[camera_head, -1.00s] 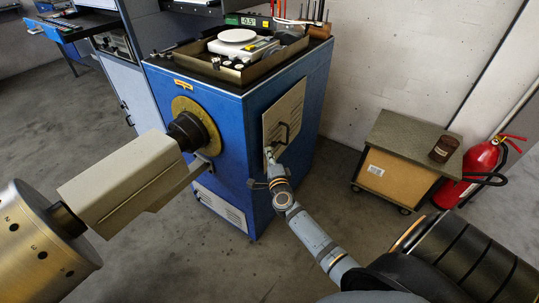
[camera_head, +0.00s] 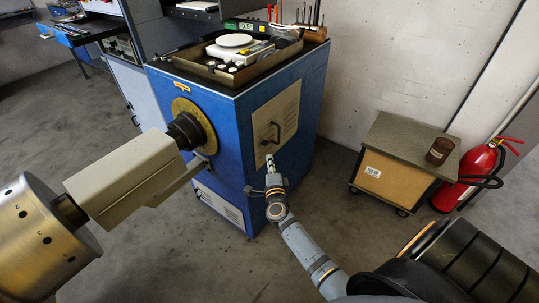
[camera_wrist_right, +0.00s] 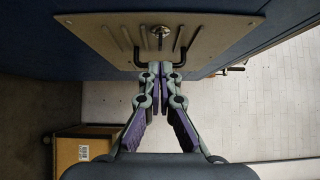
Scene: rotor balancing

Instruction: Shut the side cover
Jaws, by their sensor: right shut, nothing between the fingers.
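The side cover (camera_head: 287,110) is a beige slotted panel on the right-hand side of the blue cabinet (camera_head: 222,125), with a dark handle (camera_head: 271,132). It looks about flush with the cabinet side, but I cannot tell whether it is fully shut. My right gripper (camera_head: 269,160) is shut and empty, just below the handle in the head view. In the wrist view, its fingertips (camera_wrist_right: 166,66) overlap the handle's middle; contact is unclear. My left gripper is out of view.
A beige housing (camera_head: 125,185) and a metal rotor (camera_head: 38,240) extend left from the cabinet. A tray (camera_head: 222,74) with instruments sits on top. A wheeled cart (camera_head: 408,139) and a red fire extinguisher (camera_head: 475,170) stand at right. Floor between cabinet and cart is clear.

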